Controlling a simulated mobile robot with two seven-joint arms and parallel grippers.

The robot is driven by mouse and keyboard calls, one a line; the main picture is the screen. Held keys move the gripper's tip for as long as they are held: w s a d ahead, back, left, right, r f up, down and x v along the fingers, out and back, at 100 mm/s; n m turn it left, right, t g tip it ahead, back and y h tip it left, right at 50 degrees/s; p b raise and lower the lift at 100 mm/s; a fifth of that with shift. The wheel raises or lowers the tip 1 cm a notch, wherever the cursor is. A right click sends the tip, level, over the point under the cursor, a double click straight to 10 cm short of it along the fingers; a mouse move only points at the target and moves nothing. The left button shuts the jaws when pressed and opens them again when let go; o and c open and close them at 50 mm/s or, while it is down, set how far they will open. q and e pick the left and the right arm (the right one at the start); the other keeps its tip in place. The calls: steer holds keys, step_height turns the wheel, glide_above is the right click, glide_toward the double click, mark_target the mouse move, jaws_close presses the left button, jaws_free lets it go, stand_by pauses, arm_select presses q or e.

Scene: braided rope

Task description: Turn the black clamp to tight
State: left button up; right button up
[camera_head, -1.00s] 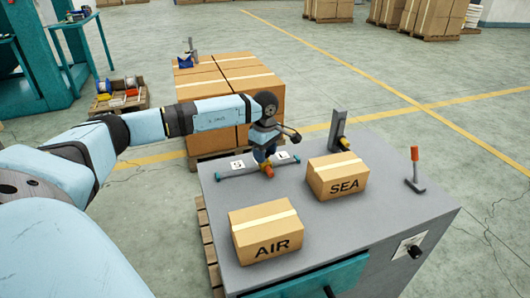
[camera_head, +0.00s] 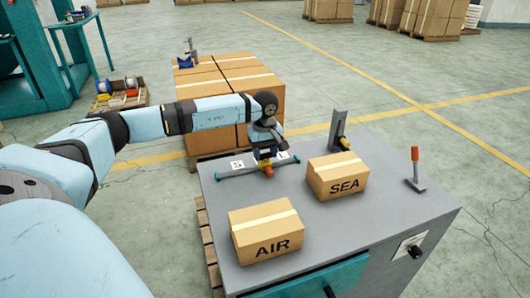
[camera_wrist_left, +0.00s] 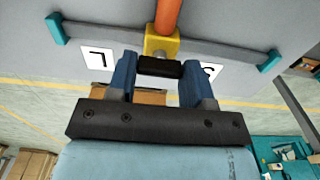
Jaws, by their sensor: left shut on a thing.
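My left gripper (camera_head: 264,158) reaches down over the rail (camera_head: 230,173) at the back of the grey bench. In the left wrist view its two blue fingers are closed on the sides of a small black piece, which looks like the black clamp (camera_wrist_left: 160,67). The clamp sits against a yellow block (camera_wrist_left: 161,46) with an orange handle (camera_wrist_left: 168,15). The rail has teal ends and white cards marked L (camera_wrist_left: 97,60) and S (camera_wrist_left: 212,71). In the head view the gripper hides the clamp. My right gripper is not in view.
Cardboard boxes marked AIR (camera_head: 266,238) and SEA (camera_head: 337,181) stand on the bench (camera_head: 390,215). A grey post (camera_head: 338,125) and an orange-topped lever (camera_head: 415,165) stand to the right. Stacked cartons (camera_head: 222,75) lie behind the bench.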

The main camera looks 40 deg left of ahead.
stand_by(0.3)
arm_select(q)
steer(key=o, duration=0.9)
step_height(320, 180, up, 14)
steer(key=shift+f+p, duration=0.1)
steer(key=shift+p, duration=0.65)
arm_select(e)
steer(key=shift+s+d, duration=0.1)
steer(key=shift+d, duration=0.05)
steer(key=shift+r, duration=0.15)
